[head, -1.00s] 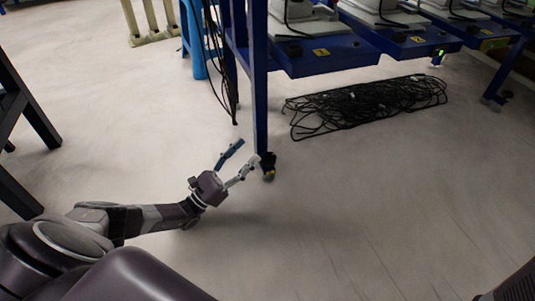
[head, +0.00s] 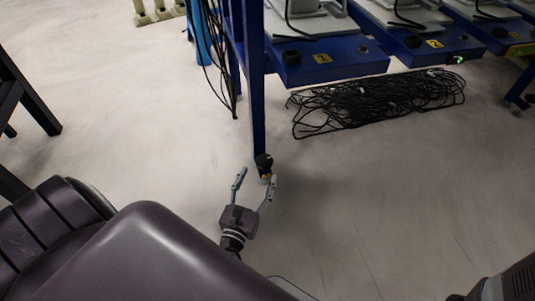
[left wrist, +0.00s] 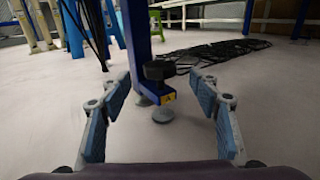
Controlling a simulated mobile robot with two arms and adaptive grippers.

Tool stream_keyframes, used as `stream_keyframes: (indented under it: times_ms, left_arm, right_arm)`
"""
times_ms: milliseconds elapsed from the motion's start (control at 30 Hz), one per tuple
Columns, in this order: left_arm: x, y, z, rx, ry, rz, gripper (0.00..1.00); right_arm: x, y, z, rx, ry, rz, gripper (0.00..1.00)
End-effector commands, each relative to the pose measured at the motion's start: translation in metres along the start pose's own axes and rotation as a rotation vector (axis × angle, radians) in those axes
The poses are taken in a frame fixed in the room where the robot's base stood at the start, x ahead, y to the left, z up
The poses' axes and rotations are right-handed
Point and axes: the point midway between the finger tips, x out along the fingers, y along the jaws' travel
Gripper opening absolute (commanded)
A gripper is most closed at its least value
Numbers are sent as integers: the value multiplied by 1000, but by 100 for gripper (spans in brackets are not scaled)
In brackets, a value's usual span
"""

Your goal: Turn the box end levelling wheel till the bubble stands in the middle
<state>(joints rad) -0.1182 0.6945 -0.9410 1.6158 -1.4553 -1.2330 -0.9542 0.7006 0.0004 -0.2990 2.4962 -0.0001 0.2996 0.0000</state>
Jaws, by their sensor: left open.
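A black knobbed wheel (head: 264,160) sits at the foot of the nearest blue leg (head: 255,100), above a small yellow tag. In the left wrist view the wheel (left wrist: 159,70) stands above a blue bracket with a yellow label (left wrist: 168,97) and a grey round foot (left wrist: 163,114). My left gripper (head: 256,176) is open and low over the floor, its fingers pointing at the wheel. The wheel shows between the two fingers and seems just beyond their tips, not gripped. A small green spot (head: 458,59) glows on the blue frame; I cannot make out a bubble. My right gripper is not in view.
A flat heap of black cables (head: 375,102) lies on the floor under the blue bench frame (head: 330,62). Black cables hang beside the leg. A black stand (head: 25,100) is at the left. The floor around the gripper is clear.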

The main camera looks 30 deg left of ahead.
Motion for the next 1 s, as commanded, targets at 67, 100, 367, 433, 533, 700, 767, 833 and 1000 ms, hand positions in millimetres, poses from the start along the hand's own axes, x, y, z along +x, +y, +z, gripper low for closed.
stream_keyframes:
  times_ms: [67,100,367,433,533,700,767,833,1000]
  left_arm:
    - [12,0,-3,-1,-7,0,56]
    - [18,0,-3,-2,-7,-1,56]
    - [58,0,-3,-1,-7,0,56]
    - [65,0,-2,0,-8,-1,56]
    - [71,1,-1,1,-6,0,56]
    - [73,1,1,1,-5,0,56]
    - [73,1,1,0,-5,0,56]
    - [73,0,1,0,-6,0,56]
    - [73,0,1,0,-5,0,39]
  right_arm:
    - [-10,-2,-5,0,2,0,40]
    - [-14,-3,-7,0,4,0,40]
    - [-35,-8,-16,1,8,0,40]
    - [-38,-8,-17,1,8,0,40]
    - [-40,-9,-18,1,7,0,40]
    - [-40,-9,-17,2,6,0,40]
    - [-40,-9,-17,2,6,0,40]
    - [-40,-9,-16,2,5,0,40]
    - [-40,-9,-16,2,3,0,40]
